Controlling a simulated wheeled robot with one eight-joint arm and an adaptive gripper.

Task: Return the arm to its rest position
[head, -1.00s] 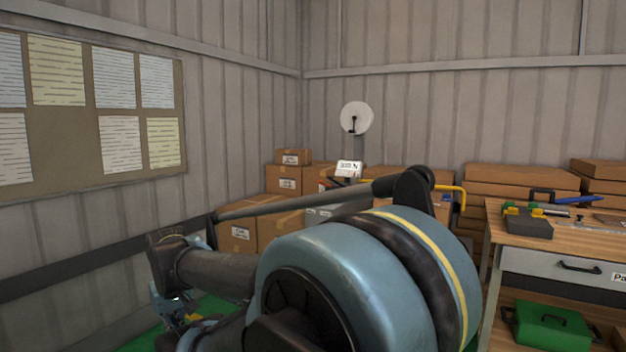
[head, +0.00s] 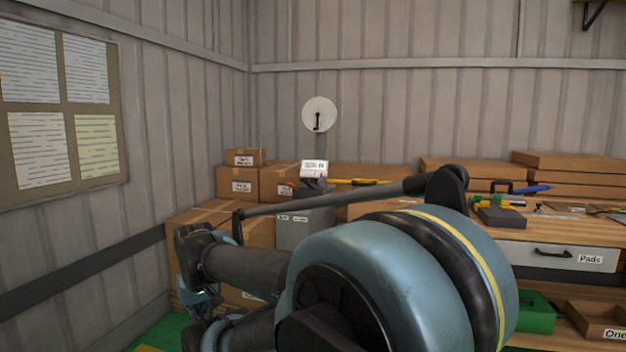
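My arm (head: 370,270) fills the lower middle of the head view, with its blue-grey joint and yellow ring close to the camera. It is folded, with dark links reaching toward the lower left. Part of what looks like my gripper (head: 200,300) shows small at the lower left, partly hidden behind the dark links. Its fingertips cannot be made out, and I cannot tell if it holds anything.
Cardboard boxes (head: 225,225) and a grey cabinet (head: 300,232) stand behind the arm. A wooden workbench (head: 560,232) with tools is at the right, an open box (head: 597,320) below it. A notice board (head: 125,150) hangs on the left wall. Green floor shows at lower left.

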